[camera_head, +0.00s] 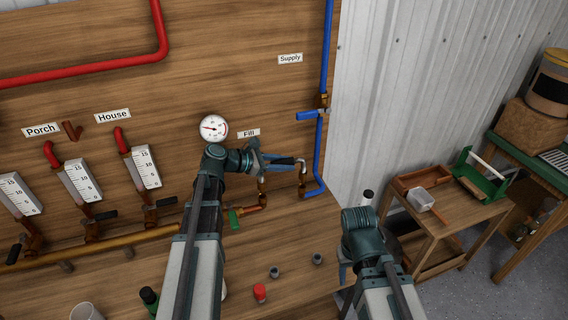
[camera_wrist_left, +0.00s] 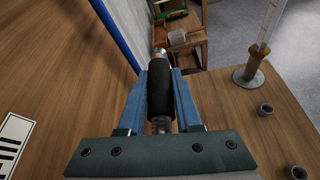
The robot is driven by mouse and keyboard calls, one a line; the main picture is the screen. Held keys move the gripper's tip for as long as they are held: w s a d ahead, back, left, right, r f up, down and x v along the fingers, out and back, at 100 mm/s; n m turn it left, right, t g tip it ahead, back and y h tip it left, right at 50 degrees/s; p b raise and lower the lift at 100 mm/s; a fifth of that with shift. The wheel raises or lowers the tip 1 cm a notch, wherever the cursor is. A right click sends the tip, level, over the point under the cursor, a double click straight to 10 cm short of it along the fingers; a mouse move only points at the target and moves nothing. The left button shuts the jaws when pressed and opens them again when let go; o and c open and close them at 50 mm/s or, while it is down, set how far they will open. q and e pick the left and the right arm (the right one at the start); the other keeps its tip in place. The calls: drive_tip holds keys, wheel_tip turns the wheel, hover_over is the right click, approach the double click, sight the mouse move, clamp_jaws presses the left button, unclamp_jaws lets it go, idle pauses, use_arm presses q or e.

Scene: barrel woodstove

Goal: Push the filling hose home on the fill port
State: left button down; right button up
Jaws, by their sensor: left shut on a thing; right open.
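The filling hose is a short black sleeve (camera_wrist_left: 160,88) with silver ends, seen in the left wrist view. My left gripper (camera_head: 284,161) is shut on its middle, with one blue finger on each side (camera_wrist_left: 160,95). In the head view its bent silver end (camera_head: 301,163) points down over the copper fitting (camera_head: 302,187) of the blue supply pipe. The fill port (camera_head: 262,187) is the upright copper stub under the Fill label, below the gripper. Whether the hose is seated on it I cannot tell. My right gripper (camera_head: 344,267) is low over the bench's right edge, mostly hidden by its wrist.
A green-handled valve (camera_head: 234,219) sits left of the fill port. A pressure gauge (camera_head: 213,127) is just above my left wrist. Small grey caps (camera_head: 317,258) and a red cap (camera_head: 260,292) stand on the bench. A side table (camera_head: 455,213) is at right.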

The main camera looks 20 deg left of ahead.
use_arm(q)
drive_tip(key=shift+f+b, duration=1.7)
drive_tip(key=shift+b, duration=0.05)
idle(1.3)
drive_tip(key=c, duration=0.5)
unclamp_jaws()
drive_tip(key=shift+p+v, duration=1.15)
drive_tip(key=shift+v, duration=1.95)
drive_tip(key=shift+p+v, duration=2.6)
drive_tip(key=shift+v, duration=4.3)
